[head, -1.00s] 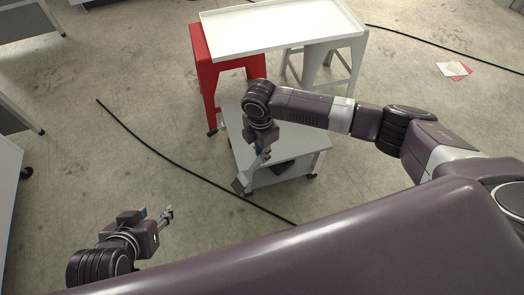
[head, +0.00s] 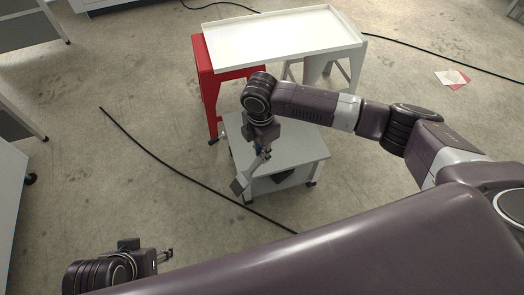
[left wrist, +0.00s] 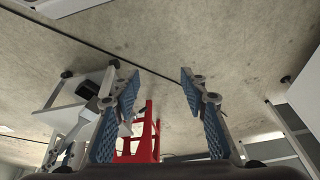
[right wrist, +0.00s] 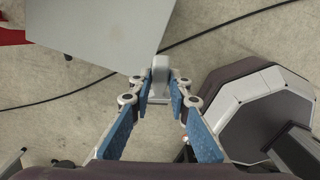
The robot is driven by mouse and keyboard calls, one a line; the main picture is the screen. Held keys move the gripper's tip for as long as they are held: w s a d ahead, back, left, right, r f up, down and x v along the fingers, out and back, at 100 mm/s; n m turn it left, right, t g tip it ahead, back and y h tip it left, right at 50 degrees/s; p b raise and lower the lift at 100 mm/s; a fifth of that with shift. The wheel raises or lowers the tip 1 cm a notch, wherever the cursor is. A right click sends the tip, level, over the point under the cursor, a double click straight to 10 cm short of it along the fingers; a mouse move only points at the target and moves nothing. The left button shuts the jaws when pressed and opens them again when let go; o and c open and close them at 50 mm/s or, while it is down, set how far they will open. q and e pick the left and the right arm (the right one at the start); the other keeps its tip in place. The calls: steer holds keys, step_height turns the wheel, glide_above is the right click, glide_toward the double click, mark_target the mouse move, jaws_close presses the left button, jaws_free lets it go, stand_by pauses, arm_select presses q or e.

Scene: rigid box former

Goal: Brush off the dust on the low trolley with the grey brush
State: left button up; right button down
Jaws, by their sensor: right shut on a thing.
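The low trolley (head: 300,148) has a grey top and a lower shelf with a dark thing on it. My right gripper (head: 264,153) is above its left side, shut on the grey brush (head: 240,184). The brush hangs tilted by the trolley's front left corner; I cannot tell whether it touches the trolley. In the right wrist view the brush (right wrist: 160,70) is between the fingertips, beside the trolley's top (right wrist: 95,22). I cannot make out dust on the visible top. My left gripper (head: 166,256) is low at the left, open and empty in the left wrist view (left wrist: 160,85).
A taller table with a white tray top (head: 285,38), red (head: 207,85) and white legs stands behind the trolley. A black cable (head: 165,155) lies on the floor left of the trolley. Grey furniture (head: 15,170) lines the left edge. Floor at the right is mostly clear.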

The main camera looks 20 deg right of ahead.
steer(key=shift+r, duration=0.15)
steer(key=shift+r+p, duration=0.45)
steer(key=shift+p, duration=0.25)
steer(key=shift+r+p, duration=0.35)
steer(key=shift+p, duration=0.1)
steer(key=shift+r+p, duration=0.55)
steer(key=shift+p, duration=0.15)
steer(key=shift+r+p, duration=0.65)
steer(key=shift+p, duration=0.2)
arm_select(q)
steer(key=s+f+g+p, duration=0.1)
steer(key=s+f, duration=0.2)
steer(key=f, duration=1.8)
steer(key=shift+g, duration=0.4)
arm_select(e)
steer(key=shift+r, duration=0.45)
arm_select(q)
steer(key=shift+s+d, duration=0.1)
